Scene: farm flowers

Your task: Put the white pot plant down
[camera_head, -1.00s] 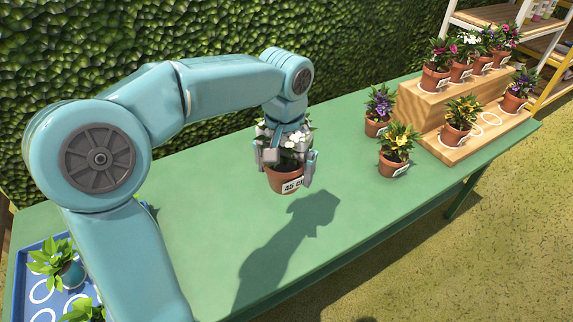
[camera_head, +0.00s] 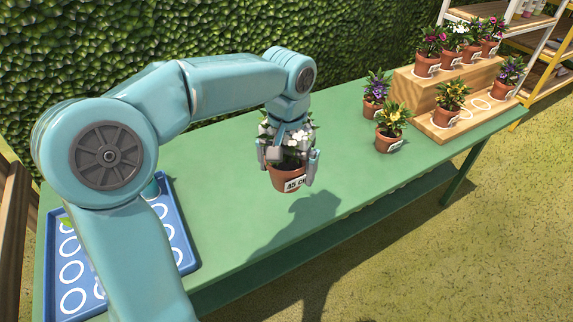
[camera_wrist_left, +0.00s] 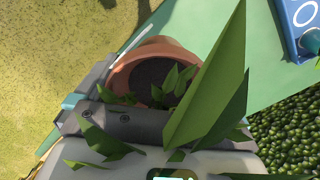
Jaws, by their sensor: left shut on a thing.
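The white pot plant (camera_head: 288,176) is a terracotta pot with a label, green leaves and white flowers. My left gripper (camera_head: 289,156) is shut on it and holds it upright above the green table (camera_head: 225,215); its shadow falls on the table apart from it. In the left wrist view the pot's rim and dark soil (camera_wrist_left: 155,72) show beside the gripper, with big leaves partly covering the view. My right gripper is not in view.
A wooden step stand (camera_head: 420,92) with several potted flowers is at the right. A purple plant (camera_head: 375,95) and a yellow plant (camera_head: 391,125) stand before it. A blue tray with white rings (camera_head: 179,232) lies at the left. The table's middle is clear.

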